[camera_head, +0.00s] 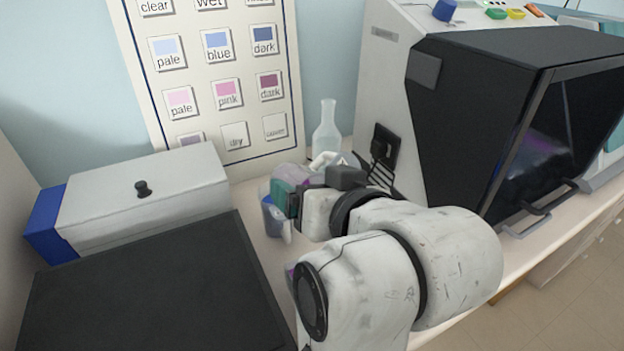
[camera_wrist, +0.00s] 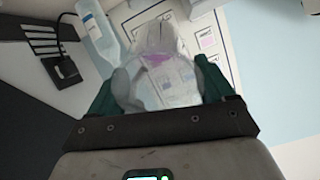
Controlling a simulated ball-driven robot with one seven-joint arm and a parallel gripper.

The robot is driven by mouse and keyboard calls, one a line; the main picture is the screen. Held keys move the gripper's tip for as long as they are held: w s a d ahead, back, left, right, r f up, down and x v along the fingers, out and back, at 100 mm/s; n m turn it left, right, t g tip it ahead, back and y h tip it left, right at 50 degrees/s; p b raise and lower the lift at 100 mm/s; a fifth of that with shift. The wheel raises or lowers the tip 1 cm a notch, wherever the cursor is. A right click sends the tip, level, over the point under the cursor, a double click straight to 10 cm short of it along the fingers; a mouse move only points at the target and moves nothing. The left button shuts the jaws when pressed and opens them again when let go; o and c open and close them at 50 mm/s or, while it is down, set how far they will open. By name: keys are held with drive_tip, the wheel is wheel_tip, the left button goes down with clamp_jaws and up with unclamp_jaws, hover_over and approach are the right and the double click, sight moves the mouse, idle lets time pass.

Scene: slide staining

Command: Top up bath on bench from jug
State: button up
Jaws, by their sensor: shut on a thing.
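My gripper (camera_wrist: 160,92) is shut on a clear jug (camera_wrist: 165,60), which sits between its green fingers. A purple-pink tint shows in or through the jug. In the head view my gripper (camera_head: 284,197) is above the bench at the centre, and the translucent jug (camera_head: 291,174) shows just behind it. A small clear container with blue in it (camera_head: 271,214) shows below and left of my gripper, partly hidden. I cannot tell whether it is the bath. My arm hides much of the bench here, and the jug's spout and liquid level are unclear.
A glass bottle (camera_head: 327,130) stands at the back by the wall chart (camera_head: 220,75). A large black-fronted machine (camera_head: 470,110) fills the right. A white box with a blue end (camera_head: 140,200) and a dark flat-topped block (camera_head: 150,290) crowd the left. Free bench is narrow.

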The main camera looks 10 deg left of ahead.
drive_tip(key=shift+w+a+r+g+h+p, duration=0.1)
drive_tip(key=shift+r+g+h+p, duration=0.3)
drive_tip(key=shift+p, duration=1.4)
drive_tip(key=shift+g+p, duration=0.3)
drive_tip(key=shift+p, duration=0.1)
drive_tip(key=shift+w+r+p, duration=0.1)
drive_tip(key=shift+r+p, duration=0.15)
drive_tip(key=shift+p, duration=0.75)
drive_tip(key=g+h+p, duration=0.1)
drive_tip(key=p, duration=0.2)
drive_tip(key=g+p, duration=0.1)
drive_tip(key=p, duration=0.3)
drive_tip(key=shift+w+a+r+h, duration=0.15)
drive_tip(key=shift+a+r+h, duration=0.05)
drive_tip(key=shift+r+h, duration=0.2)
drive_tip(key=shift+f+g, duration=0.15)
drive_tip(key=shift+g, duration=0.25)
